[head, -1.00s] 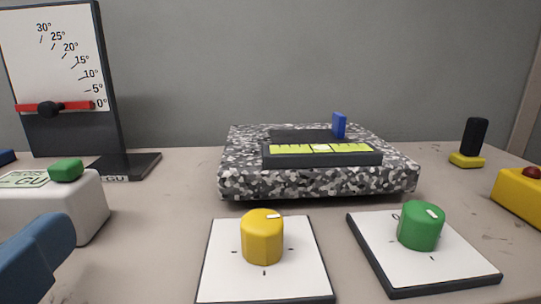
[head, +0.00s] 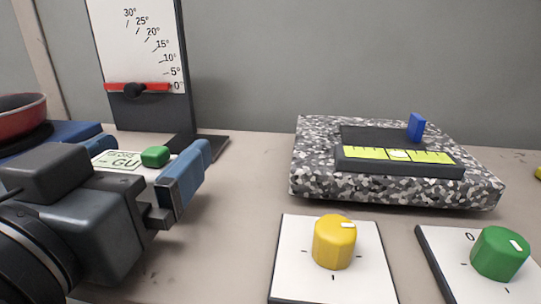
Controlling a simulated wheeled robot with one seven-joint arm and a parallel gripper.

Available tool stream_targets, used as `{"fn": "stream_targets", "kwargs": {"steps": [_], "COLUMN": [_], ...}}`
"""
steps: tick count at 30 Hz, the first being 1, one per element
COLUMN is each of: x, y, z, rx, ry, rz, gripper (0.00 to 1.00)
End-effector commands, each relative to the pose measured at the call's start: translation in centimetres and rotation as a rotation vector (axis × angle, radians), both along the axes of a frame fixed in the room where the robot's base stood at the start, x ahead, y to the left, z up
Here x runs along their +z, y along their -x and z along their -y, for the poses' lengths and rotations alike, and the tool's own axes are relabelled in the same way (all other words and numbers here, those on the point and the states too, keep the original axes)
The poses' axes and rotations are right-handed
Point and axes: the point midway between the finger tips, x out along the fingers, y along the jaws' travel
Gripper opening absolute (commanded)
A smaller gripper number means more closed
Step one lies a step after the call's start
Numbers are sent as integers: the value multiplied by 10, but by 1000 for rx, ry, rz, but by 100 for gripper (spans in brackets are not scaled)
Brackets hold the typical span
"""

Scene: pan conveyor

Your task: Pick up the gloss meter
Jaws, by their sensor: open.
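The gloss meter (head: 121,159) is a pale box with a "GU" readout and a green button (head: 155,156) on top. It stands on the table at the left of the head view. My gripper (head: 152,152) is in front of it, coming from the lower left, with its blue fingers apart. One finger shows to the right of the readout and button, the other to the left. Nothing is seen held. The gripper hides most of the meter's body, so I cannot tell whether the fingers touch it.
A tilt-scale board (head: 140,60) with a red pointer stands behind the meter. A red pan (head: 22,108) is at the far left. A speckled stone slab (head: 395,190) bears a level (head: 400,163). Yellow (head: 334,242) and green (head: 499,254) knobs sit on white plates in front.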

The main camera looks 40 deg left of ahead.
Motion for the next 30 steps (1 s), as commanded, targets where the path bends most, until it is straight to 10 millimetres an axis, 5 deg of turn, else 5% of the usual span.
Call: {"fn": "stream_targets", "kwargs": {"steps": [18, 30], "x": [0, 3], "y": [1, 0], "z": [0, 1], "rx": [0, -2], "ry": [0, -1], "rz": [1, 0], "gripper": [47, 47]}}
